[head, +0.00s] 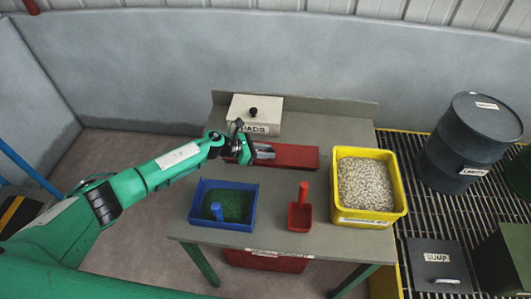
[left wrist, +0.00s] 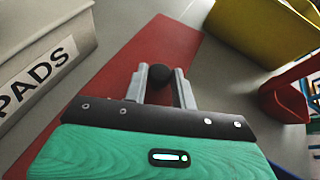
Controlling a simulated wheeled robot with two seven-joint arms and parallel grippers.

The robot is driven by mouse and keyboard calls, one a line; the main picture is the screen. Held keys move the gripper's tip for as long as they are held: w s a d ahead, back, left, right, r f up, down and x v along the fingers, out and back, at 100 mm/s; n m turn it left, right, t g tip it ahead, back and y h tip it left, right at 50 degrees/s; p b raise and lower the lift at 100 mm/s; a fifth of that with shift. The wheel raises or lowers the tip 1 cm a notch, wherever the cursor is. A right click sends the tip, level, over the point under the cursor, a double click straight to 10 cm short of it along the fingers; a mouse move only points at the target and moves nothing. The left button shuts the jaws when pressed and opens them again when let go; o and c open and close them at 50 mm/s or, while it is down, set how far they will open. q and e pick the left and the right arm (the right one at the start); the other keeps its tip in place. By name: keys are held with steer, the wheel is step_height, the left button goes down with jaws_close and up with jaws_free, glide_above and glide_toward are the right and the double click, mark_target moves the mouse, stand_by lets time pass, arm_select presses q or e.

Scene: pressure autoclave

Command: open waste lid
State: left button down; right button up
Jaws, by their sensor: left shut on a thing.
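A long flat red panel (head: 297,156), which I take to be the waste lid, lies across the middle of the table; no label shows on it. It also fills the middle of the left wrist view (left wrist: 165,40). My left gripper (head: 262,153) is over its left part. In the left wrist view my two grey fingers (left wrist: 162,82) are shut on a round black knob (left wrist: 160,73) above the red panel. The knob is hidden in the head view. I cannot tell whether the panel is raised. My right gripper is not in view.
A PADS box (head: 252,107) stands behind my gripper. In front are a blue tray (head: 206,221) of green granules and a red scoop (head: 300,213). A yellow bin (head: 367,216) of pale pellets stands right. A red box (head: 263,262) is under the table's front. A dark drum (head: 468,140) stands right.

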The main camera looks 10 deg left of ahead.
arm_select(q)
steer(key=shift+w+r+n+g, duration=0.4)
steer(key=shift+w+r, duration=0.05)
steer(key=shift+r, duration=0.05)
steer(key=shift+w+r+n+b, duration=0.2)
steer(key=shift+n+b, duration=0.1)
steer(key=shift+b, duration=0.05)
steer(key=shift+w+r+n+g+b, duration=0.65)
steer(key=shift+g+b, duration=0.25)
steer(key=shift+b, duration=0.35)
steer(key=shift+w+r+b, duration=0.45)
steer(key=shift+b, duration=0.2)
